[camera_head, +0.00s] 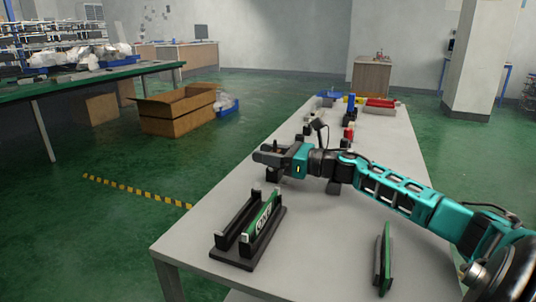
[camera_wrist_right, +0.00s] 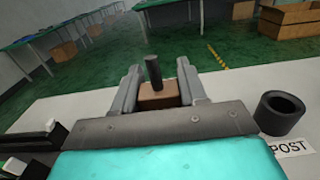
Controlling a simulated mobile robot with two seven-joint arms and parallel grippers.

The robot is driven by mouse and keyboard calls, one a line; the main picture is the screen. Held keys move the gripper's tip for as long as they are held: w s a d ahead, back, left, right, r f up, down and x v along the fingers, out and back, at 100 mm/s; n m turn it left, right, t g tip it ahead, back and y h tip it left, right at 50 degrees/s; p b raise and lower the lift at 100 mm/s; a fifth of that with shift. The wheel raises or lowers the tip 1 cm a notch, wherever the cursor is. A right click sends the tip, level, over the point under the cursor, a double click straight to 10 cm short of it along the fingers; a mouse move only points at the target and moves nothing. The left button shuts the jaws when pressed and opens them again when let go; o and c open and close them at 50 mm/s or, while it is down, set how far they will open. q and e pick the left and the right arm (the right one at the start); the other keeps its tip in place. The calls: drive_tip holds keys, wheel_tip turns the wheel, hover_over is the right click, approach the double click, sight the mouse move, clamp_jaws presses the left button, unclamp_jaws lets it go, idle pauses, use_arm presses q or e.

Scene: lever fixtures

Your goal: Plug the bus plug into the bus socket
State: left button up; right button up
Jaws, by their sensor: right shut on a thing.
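My right gripper (camera_head: 268,156) is above the near half of the table, reaching in from the right. In the right wrist view its two grey fingers (camera_wrist_right: 157,88) are shut on a brown block (camera_wrist_right: 158,96) with a dark upright rod (camera_wrist_right: 153,71) on it. I cannot tell for sure whether this block is the bus plug. No bus socket can be made out by a readable label. A black fixture with two upright rails (camera_head: 232,250) stands on the table nearer than the gripper. Its right rail carries a green lettered face. My left gripper is not in view.
A green-faced upright plate (camera_head: 385,262) stands at the table's near right. In the wrist view a dark hollow cylinder (camera_wrist_right: 280,113) stands behind a "POST" label (camera_wrist_right: 291,148). A red tray (camera_head: 380,104) and several small items are at the table's far end. Bare tabletop (camera_head: 320,250) lies between fixture and plate.

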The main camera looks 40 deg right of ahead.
drive_tip(key=shift+a+f, duration=0.1)
drive_tip(key=shift+f, duration=0.3)
drive_tip(key=shift+r, duration=0.15)
drive_tip(key=shift+r+p, duration=0.9)
drive_tip(key=shift+r, duration=0.75)
drive_tip(key=shift+b, duration=0.55)
idle(0.7)
drive_tip(key=shift+f+b, duration=1.45)
drive_tip(key=shift+f, duration=0.1)
drive_tip(key=shift+f, duration=0.2)
